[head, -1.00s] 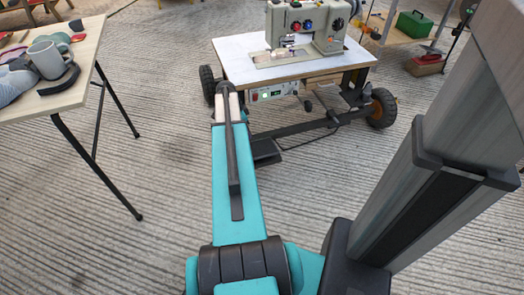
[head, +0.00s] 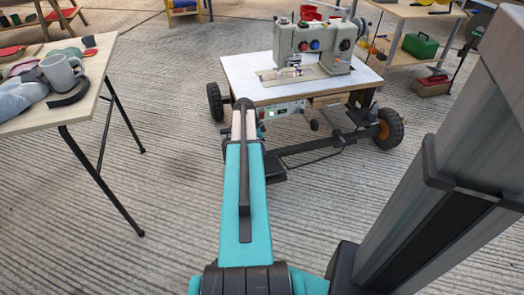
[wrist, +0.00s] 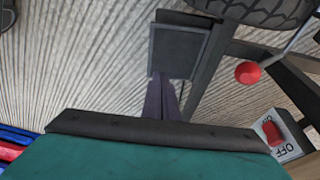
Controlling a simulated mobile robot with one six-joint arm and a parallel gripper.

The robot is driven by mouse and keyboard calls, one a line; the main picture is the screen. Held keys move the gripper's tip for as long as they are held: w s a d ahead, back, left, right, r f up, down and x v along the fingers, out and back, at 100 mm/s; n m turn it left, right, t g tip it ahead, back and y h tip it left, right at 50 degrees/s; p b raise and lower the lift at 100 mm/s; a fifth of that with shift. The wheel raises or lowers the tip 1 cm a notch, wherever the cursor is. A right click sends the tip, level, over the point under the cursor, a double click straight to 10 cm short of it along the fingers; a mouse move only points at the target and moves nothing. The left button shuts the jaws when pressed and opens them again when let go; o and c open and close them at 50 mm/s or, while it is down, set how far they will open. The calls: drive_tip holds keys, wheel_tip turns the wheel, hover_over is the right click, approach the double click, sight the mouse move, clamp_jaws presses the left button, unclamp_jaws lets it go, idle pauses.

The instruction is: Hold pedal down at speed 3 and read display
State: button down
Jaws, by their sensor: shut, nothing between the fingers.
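The sewing machine (head: 315,50) stands on a wheeled table (head: 240,75). Under the table's front edge is a control box with a small lit display (head: 281,112); I cannot read its digits. The dark pedal (head: 272,170) is low at the front, partly hidden by my arm. In the wrist view the pedal (wrist: 178,50) is a flat black plate at upper centre. My gripper (wrist: 161,84) is shut and empty, its tips overlapping the pedal's near edge in the picture; I cannot tell whether they touch it. My gripper is hidden in the head view.
A red ball knob (wrist: 248,72) on a rod and an ON/OFF switch with a red rocker (wrist: 272,132) are right of my gripper. A tyre (wrist: 262,8) lies beyond the pedal. A side table with a grey mug (head: 62,74) stands left. Floor between is clear.

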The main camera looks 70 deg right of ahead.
sight(270, 171)
drive_tip(key=b+x, duration=0.1)
drive_tip(key=x, duration=0.2)
drive_tip(key=b+x, duration=0.2)
drive_tip(key=x, duration=0.2)
drive_tip(key=a+b+x, duration=0.1)
drive_tip(key=x, duration=0.3)
drive_tip(key=shift+w+d+f, duration=0.1)
drive_tip(key=shift+w+f, duration=0.2)
drive_tip(key=shift+f, duration=0.1)
drive_tip(key=shift+s, duration=0.1)
